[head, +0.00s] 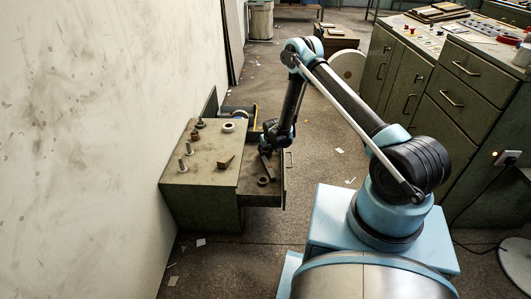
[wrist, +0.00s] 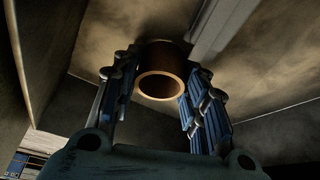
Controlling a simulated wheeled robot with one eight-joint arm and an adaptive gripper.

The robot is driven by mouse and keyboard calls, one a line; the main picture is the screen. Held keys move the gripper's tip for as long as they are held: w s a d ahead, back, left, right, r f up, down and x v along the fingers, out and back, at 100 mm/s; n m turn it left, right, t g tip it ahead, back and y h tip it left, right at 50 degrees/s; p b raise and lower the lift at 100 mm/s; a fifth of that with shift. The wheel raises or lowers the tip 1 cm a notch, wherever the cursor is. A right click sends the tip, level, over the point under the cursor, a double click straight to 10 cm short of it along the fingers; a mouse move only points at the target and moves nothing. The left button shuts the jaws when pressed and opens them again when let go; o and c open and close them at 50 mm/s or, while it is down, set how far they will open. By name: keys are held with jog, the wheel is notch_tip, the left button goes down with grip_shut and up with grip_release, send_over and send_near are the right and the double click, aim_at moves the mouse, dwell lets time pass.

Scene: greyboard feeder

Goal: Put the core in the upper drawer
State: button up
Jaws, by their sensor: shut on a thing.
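The core, a brown tube (wrist: 161,85), shows its open round end in the wrist view. It sits between the two blue-padded fingers of my gripper (wrist: 158,98), which is shut on it. In the head view my gripper (head: 267,158) is low over the pulled-out drawer (head: 262,199) of the green-grey cabinet (head: 200,210). A small brown ring (head: 263,181) shows in that drawer area, just below the gripper; I cannot tell from the head view whether it is the held core.
On the cabinet top are two metal pegs (head: 182,166), a brown wedge (head: 226,162), a white ring (head: 228,127) and small brown parts (head: 195,135). A wall (head: 90,150) stands close on the left. A control desk (head: 455,85) with drawers stands right; open floor lies between.

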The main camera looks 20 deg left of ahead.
jog(key=shift+f, duration=0.2)
jog(key=o, duration=0.7)
jog(key=shift+o, duration=0.2)
jog(key=v, duration=1.2)
jog(key=shift+r, duration=0.1)
